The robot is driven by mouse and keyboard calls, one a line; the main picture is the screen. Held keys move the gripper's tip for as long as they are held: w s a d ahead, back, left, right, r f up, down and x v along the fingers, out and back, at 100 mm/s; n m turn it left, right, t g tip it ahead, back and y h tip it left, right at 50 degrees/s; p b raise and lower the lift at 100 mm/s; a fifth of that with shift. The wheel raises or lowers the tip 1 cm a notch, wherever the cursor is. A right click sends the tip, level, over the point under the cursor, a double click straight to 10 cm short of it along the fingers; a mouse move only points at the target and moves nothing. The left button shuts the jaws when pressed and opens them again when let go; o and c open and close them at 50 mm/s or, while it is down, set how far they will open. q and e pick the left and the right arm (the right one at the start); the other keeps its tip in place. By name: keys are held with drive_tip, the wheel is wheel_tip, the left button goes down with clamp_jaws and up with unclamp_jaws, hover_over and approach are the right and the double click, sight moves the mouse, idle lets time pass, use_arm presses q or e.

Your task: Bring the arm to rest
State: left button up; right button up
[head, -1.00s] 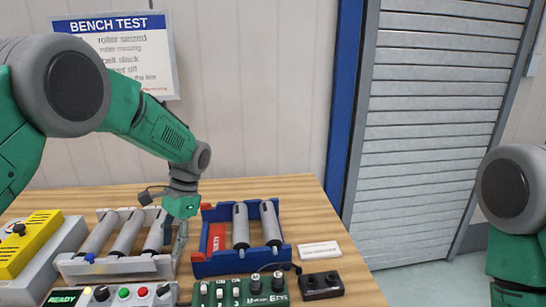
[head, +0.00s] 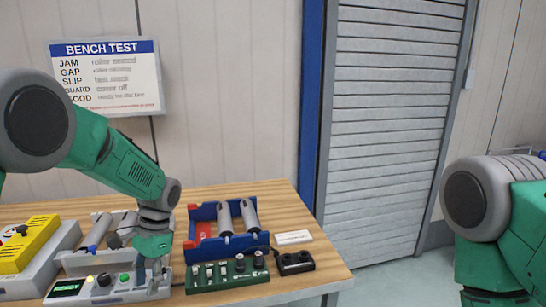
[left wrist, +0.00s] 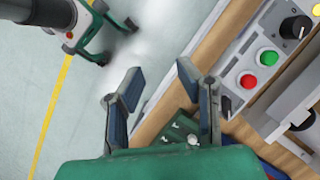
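My left gripper (head: 157,280) points down at the right end of the grey control panel (head: 105,287), near the bench's front. Whether it touches the panel is unclear in the head view. In the left wrist view its two fingers (left wrist: 160,82) stand apart with nothing between them, over the bench's front edge and the floor. The panel's red and green buttons (left wrist: 268,58) show to the right of the fingers. My right arm (head: 490,205) is at the right edge of the head view, clear of the bench; its gripper is out of view.
On the wooden bench (head: 285,202) stand a blue tray (head: 205,246) with two rollers, a green switch box (head: 215,283), a black two-hole block (head: 295,262), a roller tray behind my gripper and a yellow-topped box (head: 30,240). Floor right of the bench is clear.

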use_arm(q)
drive_tip(key=s+d+f+n+t+h+b, duration=0.1)
drive_tip(key=s+f+b, duration=0.1)
drive_tip(key=s+f, duration=0.45)
drive_tip(key=s+f+n+b, duration=0.15)
drive_tip(key=s+f, duration=0.25)
drive_tip(key=f, duration=0.6)
drive_tip(key=s+d+f+t+h+b, duration=0.1)
drive_tip(key=s+f+b, duration=0.2)
drive_tip(key=s+f, duration=0.45)
drive_tip(key=s+a+f+n+t+b, duration=0.1)
drive_tip(key=s+f+b, duration=0.1)
drive_tip(key=s, duration=0.5)
drive_tip(key=s+a+f+n+t+b, duration=0.1)
drive_tip(key=s+f+n+b, duration=0.1)
drive_tip(key=s, duration=0.6)
drive_tip(key=shift+f+b, duration=0.3)
drive_tip(key=shift+f, duration=0.6)
use_arm(e)
wheel_tip(320, 180, down, 12)
drive_tip(key=shift+w+r, duration=0.25)
use_arm(q)
drive_tip(key=shift+d, duration=0.1)
